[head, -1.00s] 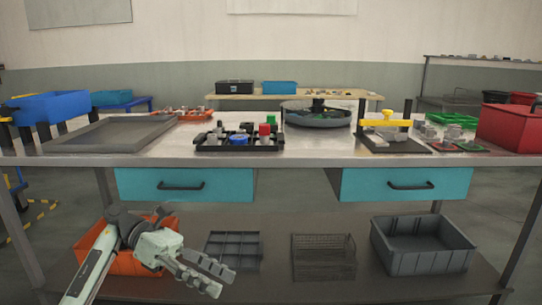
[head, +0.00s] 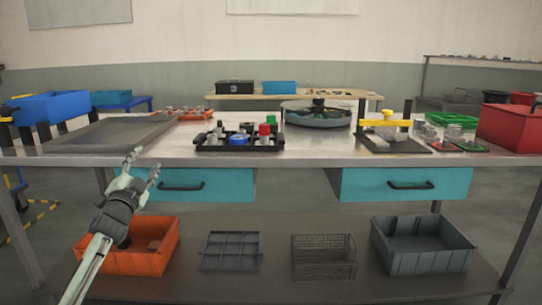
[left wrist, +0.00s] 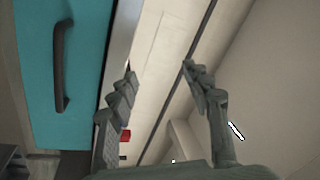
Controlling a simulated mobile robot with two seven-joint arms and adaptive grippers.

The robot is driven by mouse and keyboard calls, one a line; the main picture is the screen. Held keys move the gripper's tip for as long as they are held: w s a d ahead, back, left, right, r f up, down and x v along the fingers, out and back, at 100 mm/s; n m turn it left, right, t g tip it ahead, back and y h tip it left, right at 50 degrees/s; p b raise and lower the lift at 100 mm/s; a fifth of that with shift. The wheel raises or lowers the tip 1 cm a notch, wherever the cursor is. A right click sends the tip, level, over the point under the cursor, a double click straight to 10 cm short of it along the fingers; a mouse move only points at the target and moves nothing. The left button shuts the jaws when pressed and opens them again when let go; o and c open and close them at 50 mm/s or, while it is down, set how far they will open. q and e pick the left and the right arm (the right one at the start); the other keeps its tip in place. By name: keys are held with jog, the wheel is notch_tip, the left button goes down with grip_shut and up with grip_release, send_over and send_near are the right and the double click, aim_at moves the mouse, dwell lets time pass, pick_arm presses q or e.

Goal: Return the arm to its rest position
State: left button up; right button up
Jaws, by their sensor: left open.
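My left gripper (head: 142,165) is open and empty in the head view. It points up in front of the bench's front edge, at the left end of the left teal drawer (head: 200,185). In the left wrist view its two fingers (left wrist: 165,92) stand apart with nothing between them. The teal drawer front (left wrist: 65,70) and its dark handle fill the left side of that view. My right gripper is in neither view.
The workbench top (head: 310,150) carries a black tray (head: 238,146), a round grey tank (head: 317,118) and a yellow-topped fixture (head: 386,124). A red bin (head: 508,128) stands far right. The lower shelf holds an orange bin (head: 150,262), wire basket (head: 324,262) and grey bin (head: 424,257).

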pick_arm(q)
jog(key=s+a+f+n+g+y, duration=0.25)
jog(key=f+n+g, duration=0.25)
jog(key=f, duration=0.4)
jog(key=s+a+f+n+g+y, duration=0.1)
jog(key=a+f+n+g, duration=0.3)
jog(key=f, duration=0.5)
jog(key=s+d+f+g+h, duration=0.1)
jog(key=s+d+f+g, duration=0.15)
jog(key=s+f, duration=0.5)
jog(key=s+d+f+g+h, duration=0.1)
jog(key=s+d+f, duration=0.25)
jog(key=f, duration=0.65)
jog(key=s+d+f+g, duration=0.2)
jog(key=s+f, duration=0.6)
jog(key=s, duration=0.5)
jog(key=s+d+f+g+h, duration=0.1)
jog(key=s+d+f+g, duration=0.1)
jog(key=s+f, duration=0.6)
jog(key=s+d+f+g, duration=0.2)
jog(key=s+f, duration=0.6)
jog(key=s, duration=1)
jog(key=shift+d, duration=0.75)
